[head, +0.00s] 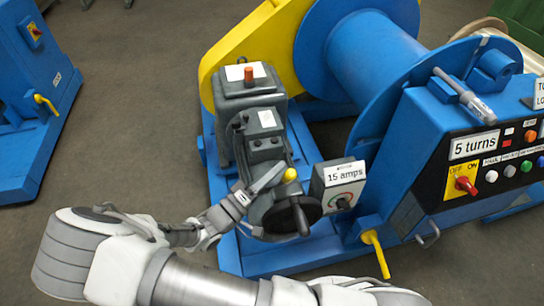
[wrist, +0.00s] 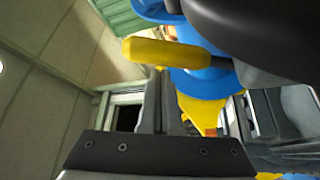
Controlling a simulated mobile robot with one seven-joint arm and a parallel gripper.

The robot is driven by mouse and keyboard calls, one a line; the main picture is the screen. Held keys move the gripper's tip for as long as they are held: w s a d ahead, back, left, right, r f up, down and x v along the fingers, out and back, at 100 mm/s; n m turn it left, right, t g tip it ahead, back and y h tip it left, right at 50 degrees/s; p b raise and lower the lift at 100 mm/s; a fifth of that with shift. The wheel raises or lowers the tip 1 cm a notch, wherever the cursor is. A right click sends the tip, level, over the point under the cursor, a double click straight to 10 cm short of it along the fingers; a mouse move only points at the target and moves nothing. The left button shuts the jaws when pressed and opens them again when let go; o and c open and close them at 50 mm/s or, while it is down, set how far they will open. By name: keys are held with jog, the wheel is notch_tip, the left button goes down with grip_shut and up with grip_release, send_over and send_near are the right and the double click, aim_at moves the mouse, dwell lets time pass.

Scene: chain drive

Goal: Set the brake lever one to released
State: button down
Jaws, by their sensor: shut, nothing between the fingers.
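A lever with a yellow grip (head: 290,174) sticks out from the grey gear unit (head: 264,125) in the head view. Its yellow grip (wrist: 165,51) also shows close up in the wrist view, lying nearly level on a thin rod. My gripper (head: 272,180) is shut and empty, its tip close beside this grip; whether it touches cannot be told. A second yellow lever (head: 376,252) hangs down at the front of the blue winch frame. I cannot read which lever is labelled brake lever one.
A black handwheel (head: 290,216) sits just below the grip. The 15 amps meter (head: 338,185) and blue control panel (head: 445,150) stand to the right. Another blue machine (head: 35,70) with a yellow handle (head: 46,104) is at far left. Floor between is clear.

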jog(key=shift+s+d+f, duration=0.2)
jog(key=shift+s+f, duration=0.3)
jog(key=shift+s, duration=0.35)
jog(key=shift+f, duration=0.1)
jog(key=p+v, duration=0.1)
jog(key=v, duration=1.6)
jog(key=shift+a+r+p, duration=0.35)
jog(key=shift+p, duration=0.05)
jog(key=shift+w, duration=0.1)
